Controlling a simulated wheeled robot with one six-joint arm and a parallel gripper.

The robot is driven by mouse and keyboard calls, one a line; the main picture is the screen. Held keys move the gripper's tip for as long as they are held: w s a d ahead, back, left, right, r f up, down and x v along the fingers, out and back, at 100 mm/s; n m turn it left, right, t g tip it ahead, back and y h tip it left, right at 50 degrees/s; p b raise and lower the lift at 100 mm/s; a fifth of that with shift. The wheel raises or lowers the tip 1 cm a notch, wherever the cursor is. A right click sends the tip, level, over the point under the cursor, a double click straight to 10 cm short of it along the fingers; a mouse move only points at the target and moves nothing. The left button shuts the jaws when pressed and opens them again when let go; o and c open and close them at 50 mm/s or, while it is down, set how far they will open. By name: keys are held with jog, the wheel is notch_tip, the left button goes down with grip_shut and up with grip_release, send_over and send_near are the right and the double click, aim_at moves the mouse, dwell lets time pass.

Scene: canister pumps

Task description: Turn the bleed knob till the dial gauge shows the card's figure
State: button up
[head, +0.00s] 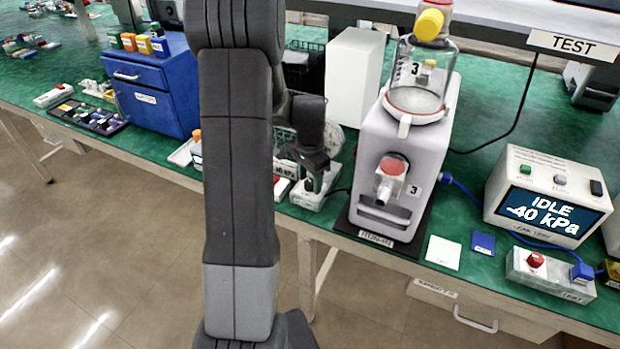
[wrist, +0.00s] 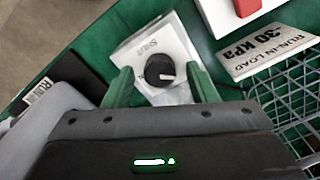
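The black round knob (wrist: 160,70), with a white pointer line toward the right, sits on a white box (wrist: 150,45) in the wrist view. My gripper (wrist: 161,80) is open, its green fingers apart on either side of the knob, with gaps visible. In the head view my gripper (head: 315,180) points down over the white box (head: 318,190) at the bench's front edge, hiding the knob. A round pale face (head: 334,138), possibly the dial gauge, is partly hidden behind my gripper; no needle is readable.
The white pump (head: 400,150) marked 3, with a glass jar, stands right of my gripper. Farther right, a tester screen (head: 545,212) reads "IDLE -40 kPa". A wire basket (wrist: 290,95) is close on the right in the wrist view. A blue drawer box (head: 155,90) stands left.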

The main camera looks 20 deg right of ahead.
aim_at(310, 182)
notch_tip(310, 182, up, 14)
dwell(0.6)
jog(key=shift+f, duration=0.1)
notch_tip(310, 182, down, 14)
dwell(0.7)
